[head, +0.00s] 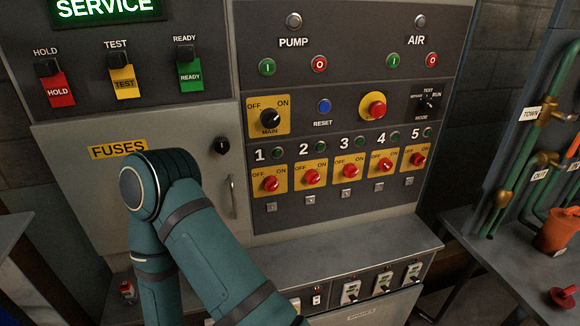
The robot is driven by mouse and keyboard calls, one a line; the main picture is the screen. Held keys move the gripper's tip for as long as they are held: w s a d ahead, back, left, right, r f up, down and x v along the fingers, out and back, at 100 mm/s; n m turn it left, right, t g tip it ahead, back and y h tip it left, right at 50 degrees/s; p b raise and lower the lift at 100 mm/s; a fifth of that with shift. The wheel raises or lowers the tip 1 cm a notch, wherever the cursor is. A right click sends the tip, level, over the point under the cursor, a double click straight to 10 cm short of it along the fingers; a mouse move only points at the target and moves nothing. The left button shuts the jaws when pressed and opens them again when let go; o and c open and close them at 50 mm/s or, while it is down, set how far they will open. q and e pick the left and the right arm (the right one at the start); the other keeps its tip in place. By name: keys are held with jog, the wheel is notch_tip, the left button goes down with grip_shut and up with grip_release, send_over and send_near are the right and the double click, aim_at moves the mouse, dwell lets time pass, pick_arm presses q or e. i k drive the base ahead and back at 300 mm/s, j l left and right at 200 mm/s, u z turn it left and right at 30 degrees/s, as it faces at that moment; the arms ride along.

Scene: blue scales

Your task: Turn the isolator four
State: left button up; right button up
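Isolator four (384,163) is a red rotary knob on a yellow plate marked OFF and ON, under the white number 4 on the dark control panel. A small dark green lamp (394,138) sits above it. The picture is too small to tell its exact setting. It is fully visible, with nothing touching it. A teal arm of mine fills the lower left, bent at its elbow in front of the fuses door. Neither gripper is in view.
Similar red isolators one (270,184), two (312,176), three (347,171) and five (417,160) flank it closely. The black MAIN switch (270,118) and red emergency button (377,107) are above. A grey ledge (340,242) juts out below. Green pipes (523,150) stand right.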

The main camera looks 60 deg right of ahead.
aim_at(385, 165)
jog(key=z, duration=2.6)
